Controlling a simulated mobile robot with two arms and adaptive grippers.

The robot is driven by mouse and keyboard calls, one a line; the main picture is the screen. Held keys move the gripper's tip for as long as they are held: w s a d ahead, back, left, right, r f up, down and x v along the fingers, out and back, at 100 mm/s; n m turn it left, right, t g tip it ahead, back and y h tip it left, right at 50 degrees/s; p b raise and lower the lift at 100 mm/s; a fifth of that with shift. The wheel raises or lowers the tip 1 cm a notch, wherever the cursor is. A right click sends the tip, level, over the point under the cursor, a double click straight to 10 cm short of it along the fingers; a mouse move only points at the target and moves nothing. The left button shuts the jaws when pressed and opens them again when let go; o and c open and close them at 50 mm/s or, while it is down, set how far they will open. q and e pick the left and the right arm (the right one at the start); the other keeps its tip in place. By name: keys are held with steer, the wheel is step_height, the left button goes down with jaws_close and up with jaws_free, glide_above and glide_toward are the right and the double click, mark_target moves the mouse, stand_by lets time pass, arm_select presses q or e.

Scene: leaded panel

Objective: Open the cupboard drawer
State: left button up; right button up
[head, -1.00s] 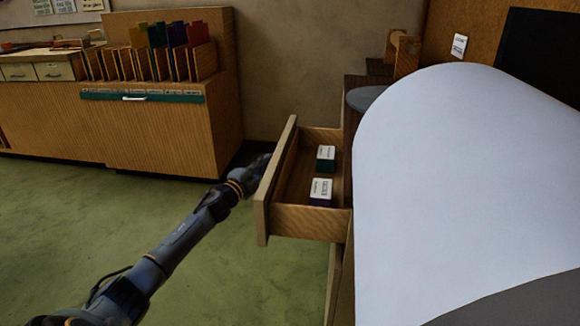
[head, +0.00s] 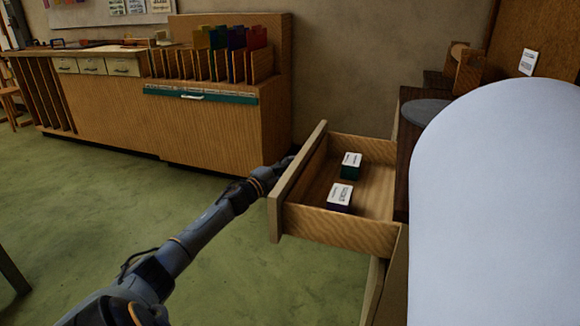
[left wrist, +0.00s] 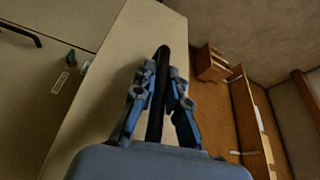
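The cupboard drawer (head: 340,224) stands pulled well out of its wooden cupboard (head: 391,285) in the head view. Inside lie two small labelled boxes, one green (head: 350,166) and one dark purple (head: 340,197). My left gripper (head: 283,167) is at the outer side of the drawer front (head: 297,185), which partly hides its fingers. In the left wrist view, the fingers of my left gripper (left wrist: 157,88) are closed about a dark bar handle (left wrist: 162,62) in front of a pale panel (left wrist: 118,75). My right gripper is not in view.
A long wooden counter (head: 215,130) with upright coloured folders (head: 232,42) stands along the back wall. Green floor (head: 70,220) is open between it and my left arm.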

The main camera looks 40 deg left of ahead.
arm_select(q)
steer(key=o, duration=0.4)
steer(key=shift+s+d+f, duration=0.1)
steer(key=shift+s+f, duration=0.05)
steer(key=shift+s, duration=1.85)
steer(key=shift+s+d+f, duration=0.15)
steer(key=shift+s+f, duration=0.05)
steer(key=shift+s, duration=1.8)
steer(key=shift+s+d+f, duration=0.1)
steer(key=shift+s+f, duration=0.05)
steer(key=shift+s, duration=1.85)
